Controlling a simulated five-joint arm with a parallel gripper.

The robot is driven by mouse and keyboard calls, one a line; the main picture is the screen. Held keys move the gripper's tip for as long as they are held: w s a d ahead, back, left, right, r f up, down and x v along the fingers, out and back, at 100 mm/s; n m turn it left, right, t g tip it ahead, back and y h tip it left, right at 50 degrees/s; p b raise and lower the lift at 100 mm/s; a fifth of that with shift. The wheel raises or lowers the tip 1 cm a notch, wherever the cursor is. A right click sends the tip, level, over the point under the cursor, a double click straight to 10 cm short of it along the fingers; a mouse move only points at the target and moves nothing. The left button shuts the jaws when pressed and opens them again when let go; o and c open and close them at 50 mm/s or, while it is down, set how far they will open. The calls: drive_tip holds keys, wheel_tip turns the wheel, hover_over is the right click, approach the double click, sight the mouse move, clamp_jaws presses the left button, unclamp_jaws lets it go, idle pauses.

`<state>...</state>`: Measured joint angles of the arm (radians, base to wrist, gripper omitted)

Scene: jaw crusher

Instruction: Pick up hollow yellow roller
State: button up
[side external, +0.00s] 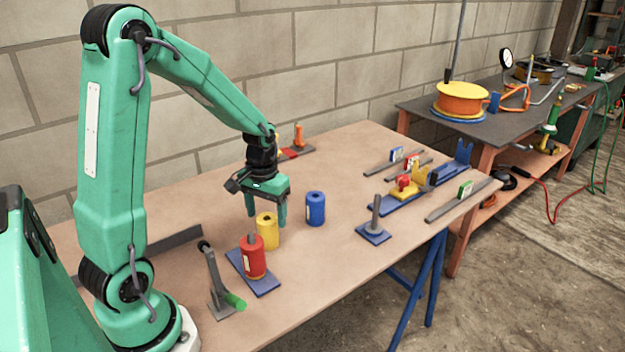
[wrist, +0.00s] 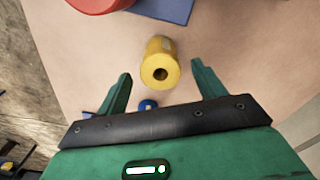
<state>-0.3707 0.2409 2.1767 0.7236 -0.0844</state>
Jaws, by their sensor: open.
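The hollow yellow roller (side external: 267,232) stands upright on the table, directly below my gripper (side external: 267,219) in the side view. My gripper is open and empty, with its fingers pointing down near the roller's top. In the wrist view the yellow roller (wrist: 160,64) shows its dark round hole. It lies between the two fingertips of my gripper (wrist: 162,70), with a gap on each side. I cannot tell exactly how high the fingertips are above the roller.
A red roller (side external: 252,258) stands on a blue base plate (side external: 266,286) in front of the yellow one. A blue roller (side external: 316,208) stands to the right. A blue plate with a grey post (side external: 375,214) and a green-tipped lever (side external: 222,285) stand nearby.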

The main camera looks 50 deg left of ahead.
sight(267, 225)
drive_tip(key=shift+f, duration=2.25)
drive_tip(key=c, duration=1.3)
drive_tip(key=shift+o, duration=0.2)
drive_tip(key=shift+r, duration=0.2)
drive_tip(key=shift+w+r, duration=0.1)
drive_tip(key=shift+r, duration=0.7)
drive_tip(key=s+d+r, duration=0.2)
drive_tip(key=d+r, duration=0.7)
drive_tip(key=d, duration=0.2)
drive_tip(key=shift+d, duration=0.2)
